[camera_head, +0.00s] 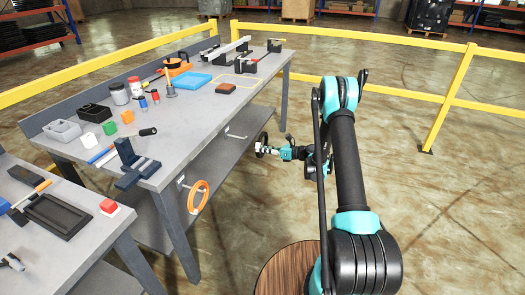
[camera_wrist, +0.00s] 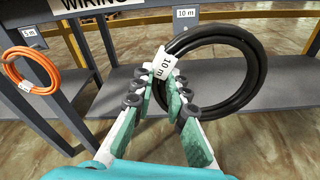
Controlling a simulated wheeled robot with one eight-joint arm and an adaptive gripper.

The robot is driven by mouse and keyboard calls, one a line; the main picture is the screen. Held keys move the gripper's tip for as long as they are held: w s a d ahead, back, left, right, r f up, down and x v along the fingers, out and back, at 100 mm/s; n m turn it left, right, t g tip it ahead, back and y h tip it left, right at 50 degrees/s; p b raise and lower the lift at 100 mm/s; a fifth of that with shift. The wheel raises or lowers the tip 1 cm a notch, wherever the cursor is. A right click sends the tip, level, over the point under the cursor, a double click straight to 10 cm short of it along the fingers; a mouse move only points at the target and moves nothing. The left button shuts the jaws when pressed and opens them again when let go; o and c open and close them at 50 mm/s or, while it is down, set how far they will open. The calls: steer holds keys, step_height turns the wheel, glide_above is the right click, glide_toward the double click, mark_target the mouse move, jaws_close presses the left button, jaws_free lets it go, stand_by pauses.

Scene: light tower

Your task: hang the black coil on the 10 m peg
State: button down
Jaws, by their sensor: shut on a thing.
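The black coil (camera_wrist: 264,78) is held upright in my gripper (camera_wrist: 168,84), with its white 10 m tag (camera_wrist: 177,64) between the fingertips. In the head view the coil (camera_head: 261,144) is a thin dark ring at my gripper (camera_head: 267,150), to the right of the workbench's front edge and apart from it. The 10 m label plate (camera_wrist: 186,14) hangs on the bench front, above and left of the coil in the wrist view. The 10 m peg itself is hard to make out; the coil's upper left lies near it in the picture.
An orange coil (camera_head: 198,197) hangs under the 5 m label (camera_wrist: 31,32) to the left. The workbench (camera_head: 200,118) has a lower shelf (camera_wrist: 120,92) behind the coil. Loose parts cover the bench top. Open floor (camera_head: 440,215) lies to the right.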

stand_by(0.5)
steer(key=f+x, duration=0.1)
steer(key=x, duration=1.2)
steer(key=shift+w+f, duration=0.2)
stand_by(1.2)
stand_by(0.5)
